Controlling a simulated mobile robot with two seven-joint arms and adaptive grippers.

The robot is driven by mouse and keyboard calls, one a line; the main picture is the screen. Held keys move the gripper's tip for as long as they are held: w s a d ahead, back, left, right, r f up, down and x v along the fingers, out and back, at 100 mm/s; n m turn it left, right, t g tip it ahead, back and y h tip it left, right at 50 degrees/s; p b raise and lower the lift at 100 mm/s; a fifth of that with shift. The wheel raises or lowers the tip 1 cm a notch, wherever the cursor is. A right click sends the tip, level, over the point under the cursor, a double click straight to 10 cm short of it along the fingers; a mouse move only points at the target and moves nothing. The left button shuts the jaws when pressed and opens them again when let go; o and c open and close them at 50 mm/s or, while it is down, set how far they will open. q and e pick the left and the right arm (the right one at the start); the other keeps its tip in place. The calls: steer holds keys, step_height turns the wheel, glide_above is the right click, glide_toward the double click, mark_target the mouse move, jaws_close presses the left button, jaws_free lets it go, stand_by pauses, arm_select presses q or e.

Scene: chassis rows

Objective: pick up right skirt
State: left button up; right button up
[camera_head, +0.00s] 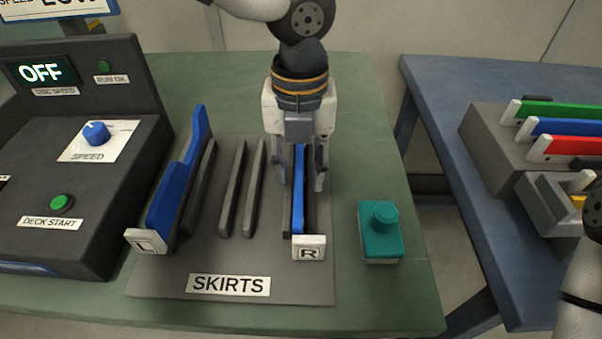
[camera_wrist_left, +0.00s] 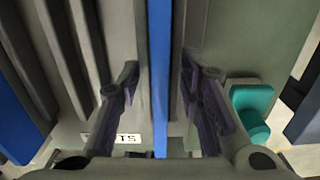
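The right skirt is a thin blue panel (camera_head: 298,211) with a white end tab marked R. It stands on edge in a dark slot of the grey SKIRTS holder (camera_head: 225,265). My left gripper (camera_head: 303,186) points down over it, fingers on either side. In the left wrist view the blue skirt (camera_wrist_left: 159,40) runs between the open fingers (camera_wrist_left: 159,82), with a gap on each side. The left skirt (camera_head: 177,190), blue with an L tab, stands at the holder's left.
A teal button block (camera_head: 381,234) stands right of the holder. A dark control box (camera_head: 75,170) with an OFF display stands at left. On the blue table at right, a grey rack (camera_head: 500,140) holds green, blue and red pieces. Part of my right arm shows at the right edge.

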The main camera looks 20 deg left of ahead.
arm_select(q)
jaws_close()
steer(key=shift+r, duration=0.1)
